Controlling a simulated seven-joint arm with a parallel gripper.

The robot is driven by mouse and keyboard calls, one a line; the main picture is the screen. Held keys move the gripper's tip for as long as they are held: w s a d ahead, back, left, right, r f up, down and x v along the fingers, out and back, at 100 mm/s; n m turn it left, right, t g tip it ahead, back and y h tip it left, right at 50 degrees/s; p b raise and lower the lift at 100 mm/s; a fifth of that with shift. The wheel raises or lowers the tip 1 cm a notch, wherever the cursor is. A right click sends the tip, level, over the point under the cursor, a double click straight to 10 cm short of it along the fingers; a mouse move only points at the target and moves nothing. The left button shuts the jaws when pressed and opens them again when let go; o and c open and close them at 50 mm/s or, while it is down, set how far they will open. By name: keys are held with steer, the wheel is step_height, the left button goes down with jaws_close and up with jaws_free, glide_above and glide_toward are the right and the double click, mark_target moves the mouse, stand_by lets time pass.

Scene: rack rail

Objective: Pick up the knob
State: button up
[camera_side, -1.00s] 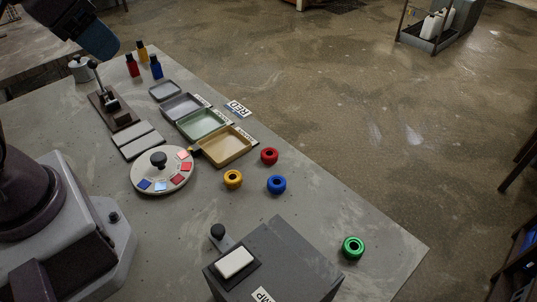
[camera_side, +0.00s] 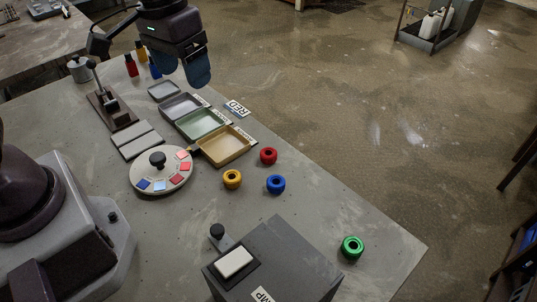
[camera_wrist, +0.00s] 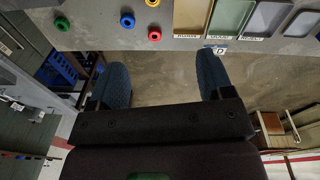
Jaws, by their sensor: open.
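A black knob (camera_side: 157,159) stands upright on a round white dial (camera_side: 141,172) with coloured tiles, left of the middle of the table in the side view. A second black knob (camera_side: 217,231) is on a short handle at the grey box, and a third (camera_side: 91,64) tops a lever stand. I cannot tell which one is meant. My gripper (camera_side: 196,66) hangs high near the far table edge, behind the trays. In the wrist view my gripper (camera_wrist: 164,74) is open and empty, its blue fingers wide apart over floor.
Red (camera_side: 268,156), yellow (camera_side: 232,179), blue (camera_side: 276,184) and green (camera_side: 352,247) rings lie on the table. Several shallow trays (camera_side: 248,153) line the far edge. A grey box (camera_side: 280,262) stands in front. Small bottles (camera_side: 131,66) stand at the back.

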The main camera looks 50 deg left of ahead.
mark_target(269, 152)
steer(key=w+d+f+n, duration=0.3)
steer(key=w+f+n, duration=1.1)
steer(key=w, duration=0.2)
steer(key=shift+g, duration=0.4)
steer(key=f, duration=1.3)
steer(key=shift+s, duration=0.25)
steer(key=c, duration=1)
steer(key=shift+c, duration=0.2)
steer(key=shift+r, duration=0.65)
steer(key=s+a+r, duration=0.1)
steer(key=s+r, duration=1)
steer(key=s, duration=0.3)
steer(key=shift+a+r, duration=0.3)
steer(key=shift+r, duration=0.05)
